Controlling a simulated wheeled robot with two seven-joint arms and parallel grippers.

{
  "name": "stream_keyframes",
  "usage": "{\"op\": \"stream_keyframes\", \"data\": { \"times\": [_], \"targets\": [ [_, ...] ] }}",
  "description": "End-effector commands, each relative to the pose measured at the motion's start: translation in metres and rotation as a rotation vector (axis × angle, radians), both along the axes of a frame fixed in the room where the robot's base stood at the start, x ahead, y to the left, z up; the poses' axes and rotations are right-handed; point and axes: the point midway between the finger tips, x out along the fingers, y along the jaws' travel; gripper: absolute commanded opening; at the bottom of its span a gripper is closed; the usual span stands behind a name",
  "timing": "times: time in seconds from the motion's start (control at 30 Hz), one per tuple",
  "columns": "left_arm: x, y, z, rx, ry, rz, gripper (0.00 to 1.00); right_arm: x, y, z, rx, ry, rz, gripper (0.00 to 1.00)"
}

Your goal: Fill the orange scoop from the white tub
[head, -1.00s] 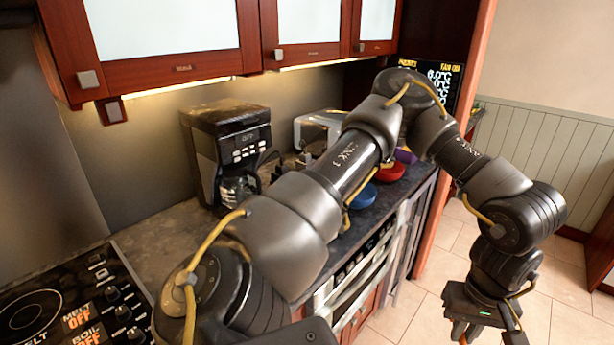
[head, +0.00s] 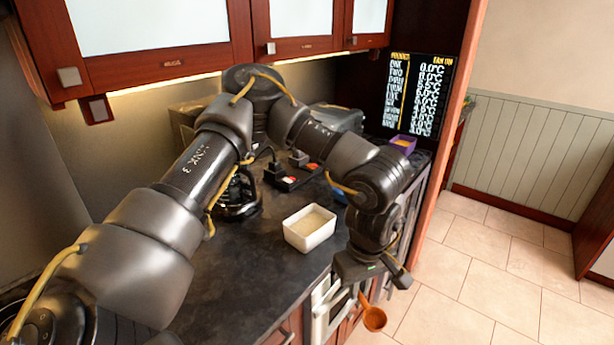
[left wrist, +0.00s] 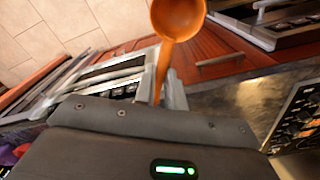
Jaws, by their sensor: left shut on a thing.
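The orange scoop (head: 374,317) hangs from my left gripper (head: 360,287), which is shut on its handle. Its bowl is low, out past the counter's front edge, above the floor. In the left wrist view the scoop (left wrist: 178,16) shows at the top, its handle running down behind the gripper body; I see nothing in the bowl. The white tub (head: 309,228) stands upright on the dark counter, left of and behind the gripper, apart from it. It holds pale beige stuff. My right gripper is not in view.
A coffee maker (head: 238,193) stands partly behind my arm. Red-lit switches (head: 292,176) lie behind the tub, and a purple container (head: 403,145) stands at the counter's far end. The dark counter (head: 245,265) left of the tub is bare. Upper cabinets (head: 150,68) overhang the back.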

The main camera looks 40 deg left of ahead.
Motion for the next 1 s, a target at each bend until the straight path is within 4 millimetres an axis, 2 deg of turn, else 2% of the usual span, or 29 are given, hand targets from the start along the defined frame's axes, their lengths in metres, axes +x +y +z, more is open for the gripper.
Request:
{"op": "stream_keyframes", "data": {
  "times": [0.3,0.53,0.77,1.0],
  "targets": [
    [0.022,-0.037,0.012,0.102,-0.024,0.535,0.0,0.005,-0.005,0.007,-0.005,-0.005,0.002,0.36],
    [0.047,-0.048,0.028,0.207,-0.002,1.034,0.0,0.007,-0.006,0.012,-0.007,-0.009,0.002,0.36],
    [0.072,-0.043,0.044,0.312,0.088,1.575,0.0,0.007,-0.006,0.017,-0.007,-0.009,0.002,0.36],
    [0.101,-0.019,0.06,0.403,0.283,2.198,0.0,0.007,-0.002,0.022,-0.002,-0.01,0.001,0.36]
  ]
}}
